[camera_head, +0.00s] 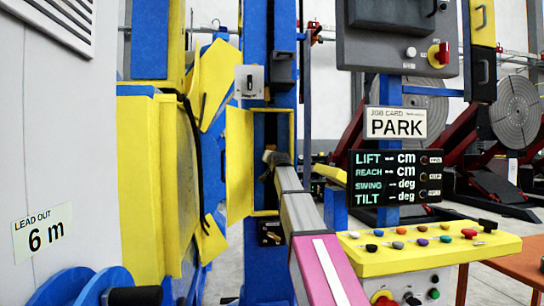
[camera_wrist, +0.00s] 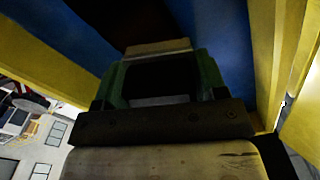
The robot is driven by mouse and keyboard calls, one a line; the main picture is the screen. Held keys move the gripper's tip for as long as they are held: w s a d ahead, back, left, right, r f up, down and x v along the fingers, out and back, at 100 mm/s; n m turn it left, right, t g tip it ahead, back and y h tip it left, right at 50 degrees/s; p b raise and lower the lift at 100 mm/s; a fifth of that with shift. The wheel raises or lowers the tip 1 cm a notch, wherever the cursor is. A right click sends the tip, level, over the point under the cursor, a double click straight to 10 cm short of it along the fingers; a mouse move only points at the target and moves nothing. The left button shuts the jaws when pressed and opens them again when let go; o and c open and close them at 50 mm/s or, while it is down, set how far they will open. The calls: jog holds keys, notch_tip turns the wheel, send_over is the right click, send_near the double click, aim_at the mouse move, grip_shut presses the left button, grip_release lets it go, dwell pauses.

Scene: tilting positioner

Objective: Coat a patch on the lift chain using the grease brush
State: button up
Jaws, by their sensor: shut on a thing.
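My arm reaches into an open, yellow-edged hatch (camera_head: 276,118) in the blue column. My gripper (camera_head: 271,157) is at the hatch mouth, small and partly hidden by the arm. In the wrist view my gripper (camera_wrist: 158,82) is shut, with green parts on both sides of a dark middle. A tan edge (camera_wrist: 158,46) shows just beyond it, apparently part of the held grease brush; most of the brush is hidden. The lift chain cannot be made out in either view. Whether the brush touches anything cannot be told.
The yellow hatch door (camera_head: 239,165) stands open left of my arm. A yellow control desk (camera_head: 430,247) with coloured knobs is at right, below a dark display (camera_head: 392,177) and a PARK card (camera_head: 395,122). Blue and yellow walls (camera_wrist: 220,45) closely surround my gripper.

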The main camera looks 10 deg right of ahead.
aim_at(271, 176)
jog(key=shift+f, duration=4.15)
jog(key=shift+s, duration=2.95)
jog(key=s, duration=0.3)
jog(key=shift+w, duration=0.15)
jog(key=shift+w, duration=3.2)
